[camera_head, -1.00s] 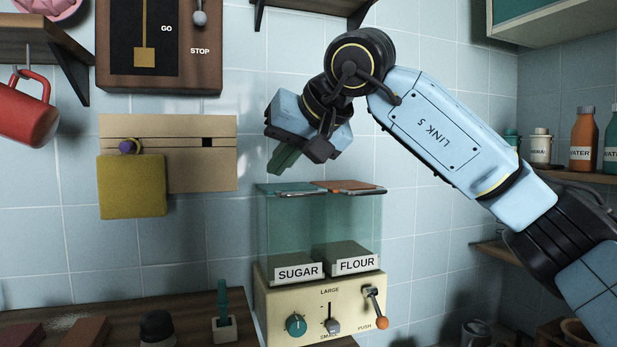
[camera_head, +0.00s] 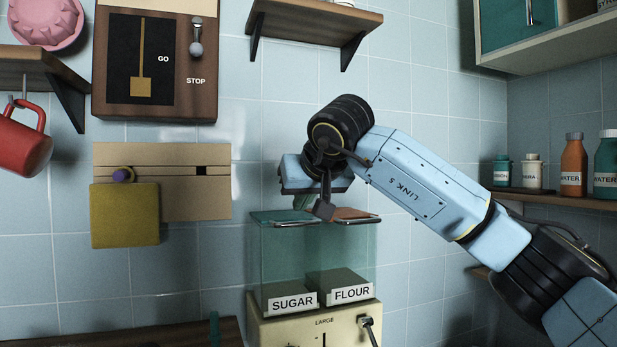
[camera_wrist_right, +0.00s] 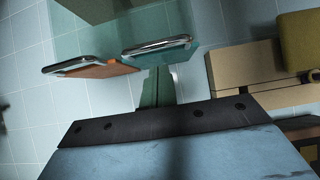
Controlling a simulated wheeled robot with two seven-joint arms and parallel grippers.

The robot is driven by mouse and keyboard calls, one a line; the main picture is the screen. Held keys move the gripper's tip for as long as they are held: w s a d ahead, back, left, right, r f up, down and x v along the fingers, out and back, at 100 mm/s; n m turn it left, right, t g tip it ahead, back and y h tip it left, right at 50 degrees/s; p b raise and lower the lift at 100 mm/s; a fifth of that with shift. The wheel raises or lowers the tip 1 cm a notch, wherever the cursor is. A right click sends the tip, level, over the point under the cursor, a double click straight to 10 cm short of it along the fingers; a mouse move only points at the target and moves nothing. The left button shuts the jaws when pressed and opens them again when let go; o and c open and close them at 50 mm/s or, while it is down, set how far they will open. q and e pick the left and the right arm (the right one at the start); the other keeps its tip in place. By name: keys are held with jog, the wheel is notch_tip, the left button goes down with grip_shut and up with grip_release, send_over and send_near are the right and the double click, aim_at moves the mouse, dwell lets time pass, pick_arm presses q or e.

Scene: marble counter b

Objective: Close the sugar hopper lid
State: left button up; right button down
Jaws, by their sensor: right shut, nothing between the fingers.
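The hopper is a clear teal glass box (camera_head: 284,250) with a SUGAR half on the left and a FLOUR half on the right. The teal sugar lid (camera_head: 272,217) lies about level across the top of its half, and it also shows in the wrist view (camera_wrist_right: 160,47). The orange flour lid (camera_head: 352,213) lies beside it, also in the wrist view (camera_wrist_right: 98,71). My right gripper (camera_head: 301,203) is shut and empty, its green fingers (camera_wrist_right: 158,88) right at the sugar lid. I cannot tell whether they touch it. My left gripper is out of view.
The cream dispenser base (camera_head: 270,330) is under the hopper. A wall panel with a yellow square (camera_head: 124,216) is to the left, below a GO/STOP box (camera_head: 110,60). A shelf (camera_head: 315,20) is above my arm. Jars and bottles (camera_head: 573,165) stand at the right.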

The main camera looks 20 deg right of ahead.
aim_at(300, 226)
jog(key=shift+w+f, duration=0.1)
jog(key=shift+f, duration=0.8)
jog(key=shift+f+t+b, duration=0.3)
jog(key=shift+f+b, duration=0.7)
jog(key=shift+f, duration=0.1)
jog(key=shift+s, duration=0.2)
